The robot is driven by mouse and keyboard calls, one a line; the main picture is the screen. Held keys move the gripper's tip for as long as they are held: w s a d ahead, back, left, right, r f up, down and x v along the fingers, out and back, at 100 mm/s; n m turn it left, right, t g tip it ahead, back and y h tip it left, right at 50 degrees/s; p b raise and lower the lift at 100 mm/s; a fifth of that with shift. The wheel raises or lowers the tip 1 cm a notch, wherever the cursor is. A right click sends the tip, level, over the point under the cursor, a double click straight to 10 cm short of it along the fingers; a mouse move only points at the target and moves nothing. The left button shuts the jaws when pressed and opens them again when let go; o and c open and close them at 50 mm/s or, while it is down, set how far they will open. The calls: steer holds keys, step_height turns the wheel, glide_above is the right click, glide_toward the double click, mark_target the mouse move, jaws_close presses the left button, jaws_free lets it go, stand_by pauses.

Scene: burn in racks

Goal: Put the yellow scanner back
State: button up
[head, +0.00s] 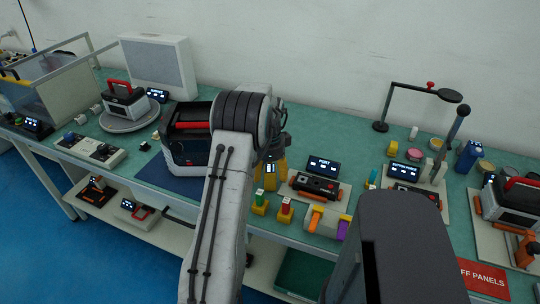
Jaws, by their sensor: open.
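A yellow thing with a small lit display, which looks like the yellow scanner (270,182), stands on the green bench just below my gripper, near the bench's front half. My gripper (272,158) is open and points down at it from above. The fingers are dark and partly hidden by my arm, so I cannot tell whether they touch the scanner or are around it. My arm also hides part of the bench to the left of it.
Two yellow-based blocks, one green-topped (260,203) and one red-topped (285,209), stand in front. A black-and-white case (188,145) with a red handle stands left. A lamp arm (420,90) rises at back right.

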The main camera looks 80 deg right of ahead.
steer(key=r+b, duration=0.2)
steer(key=r, duration=0.8)
steer(key=shift+a+r, duration=0.15)
steer(key=shift+a, duration=0.05)
steer(key=w+a+r+n, duration=0.2)
steer(key=w+a+n, duration=0.2)
steer(key=w, duration=0.4)
steer(key=w+a+r+n, duration=0.25)
steer(key=w+a, duration=0.25)
steer(key=w, duration=0.3)
steer(key=w+a+r+n, duration=0.1)
steer(key=w+a+n, duration=0.4)
steer(key=a, duration=0.2)
steer(key=w+a+r+n, duration=0.1)
steer(key=w+a+n, duration=0.3)
steer(key=a, duration=0.4)
steer(key=w+a+n+t, duration=0.2)
steer(key=a+n, duration=0.6)
steer(key=a, duration=0.6)
steer(key=s+a+f+n, duration=0.1)
steer(key=s+a+n, duration=0.2)
steer(key=a+n, duration=0.2)
steer(key=s+a+f+n+t, duration=0.1)
steer(key=s+a+n, duration=0.3)
steer(key=a, duration=0.3)
steer(key=shift+a+f+n, duration=0.2)
steer(key=shift+a+n, duration=0.1)
steer(key=shift+n, duration=0.55)
steer(key=shift+r, duration=0.15)
